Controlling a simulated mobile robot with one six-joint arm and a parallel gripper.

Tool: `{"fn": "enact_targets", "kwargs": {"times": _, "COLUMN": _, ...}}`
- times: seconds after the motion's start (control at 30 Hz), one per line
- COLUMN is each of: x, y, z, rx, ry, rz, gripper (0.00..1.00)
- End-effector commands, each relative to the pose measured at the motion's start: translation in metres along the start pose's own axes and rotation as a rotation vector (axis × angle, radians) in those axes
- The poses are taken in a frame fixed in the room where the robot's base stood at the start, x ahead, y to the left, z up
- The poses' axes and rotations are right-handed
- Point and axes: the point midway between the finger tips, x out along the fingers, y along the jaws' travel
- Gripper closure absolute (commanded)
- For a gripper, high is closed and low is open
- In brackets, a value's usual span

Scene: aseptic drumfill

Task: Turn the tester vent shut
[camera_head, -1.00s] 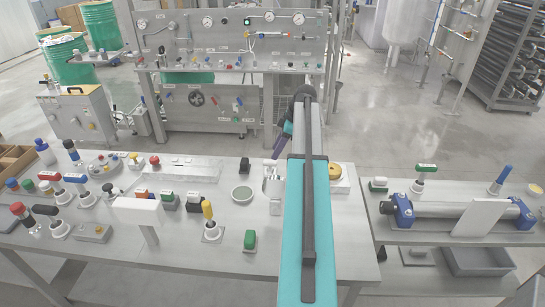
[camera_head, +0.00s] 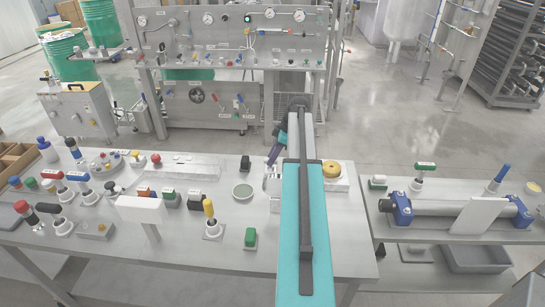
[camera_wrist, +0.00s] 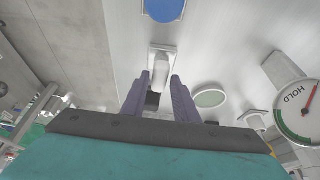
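My gripper (camera_wrist: 159,76) points at the bench, its two purple fingers apart with a clear gap between them. In the wrist view a pale lever on a small square plate (camera_wrist: 161,62), likely the tester vent, lies just ahead of the gap, in line with it. I cannot tell whether the fingertips flank its near end, and no grip on it shows. A round gauge marked HOLD (camera_wrist: 294,108), with a red needle and a green band, is at the right. In the head view my gripper (camera_head: 270,162) is by a pale fixture (camera_head: 272,187), partly hidden by my arm.
A yellow-handled valve (camera_head: 209,212) and a green block (camera_head: 250,237) stand nearer. A blue disc (camera_wrist: 165,9) shows in the wrist view.

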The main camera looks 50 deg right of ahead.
Motion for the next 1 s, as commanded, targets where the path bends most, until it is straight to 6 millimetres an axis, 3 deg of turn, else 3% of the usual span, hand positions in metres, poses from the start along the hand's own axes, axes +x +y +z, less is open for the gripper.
{"fn": "enact_targets", "kwargs": {"times": 0.03, "x": -0.0002, "y": 0.0001, "z": 0.0001, "rx": 0.0, "ry": 0.0, "rz": 0.0, "gripper": 0.82}}
{"fn": "enact_targets", "kwargs": {"times": 0.13, "x": -0.0003, "y": 0.0, "z": 0.0003, "rx": 0.0, "ry": 0.0, "rz": 0.0, "gripper": 0.99}}
{"fn": "enact_targets", "kwargs": {"times": 0.17, "x": -0.0004, "y": 0.0, "z": 0.0003, "rx": 0.001, "ry": 0.0, "rz": 0.0, "gripper": 1.0}}
{"fn": "enact_targets", "kwargs": {"times": 0.57, "x": 0.0004, "y": -0.0013, "z": 0.0012, "rx": 0.047, "ry": 0.0, "rz": 0.019, "gripper": 1.0}}
{"fn": "enact_targets", "kwargs": {"times": 1.0, "x": 0.0021, "y": -0.0048, "z": 0.0016, "rx": 0.302, "ry": -0.001, "rz": 0.127, "gripper": 1.0}}
